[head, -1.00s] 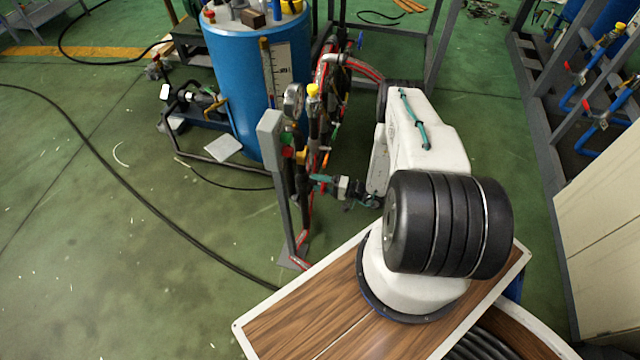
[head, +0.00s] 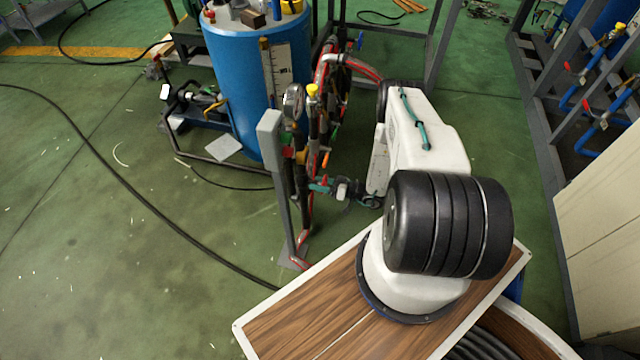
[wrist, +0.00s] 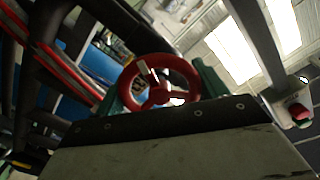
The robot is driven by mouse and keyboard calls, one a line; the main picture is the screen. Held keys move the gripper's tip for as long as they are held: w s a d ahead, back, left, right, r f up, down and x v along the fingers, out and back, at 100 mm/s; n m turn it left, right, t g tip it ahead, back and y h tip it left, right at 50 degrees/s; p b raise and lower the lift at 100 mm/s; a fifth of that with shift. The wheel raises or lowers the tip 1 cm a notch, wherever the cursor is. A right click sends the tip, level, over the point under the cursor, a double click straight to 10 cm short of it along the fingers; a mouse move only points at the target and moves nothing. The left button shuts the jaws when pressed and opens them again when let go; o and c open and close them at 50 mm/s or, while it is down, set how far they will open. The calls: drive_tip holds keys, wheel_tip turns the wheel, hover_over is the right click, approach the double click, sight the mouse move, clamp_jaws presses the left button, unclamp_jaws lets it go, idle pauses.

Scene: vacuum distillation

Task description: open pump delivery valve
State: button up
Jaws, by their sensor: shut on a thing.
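The delivery valve's red handwheel (wrist: 160,84) sits in the middle of the wrist view, a round rim with spokes. My gripper (wrist: 166,88) has its green fingers on either side of the wheel and is shut on it. In the head view my gripper (head: 322,185) reaches left from my arm to the pipework beside the grey post. The wheel is small there and mostly hidden by the fingers. The valve body behind the wheel cannot be made out clearly.
A grey post with a box (head: 270,130) stands just left of the gripper. A pressure gauge (head: 293,98) and red-striped pipes (head: 325,75) rise close by. A blue tank (head: 243,85) stands behind. The green floor at the left is open, crossed by a black cable (head: 150,205).

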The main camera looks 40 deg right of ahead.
sight(326, 185)
drive_tip(key=shift+n, duration=0.5)
drive_tip(key=o, duration=1)
drive_tip(key=shift+v, duration=3.9)
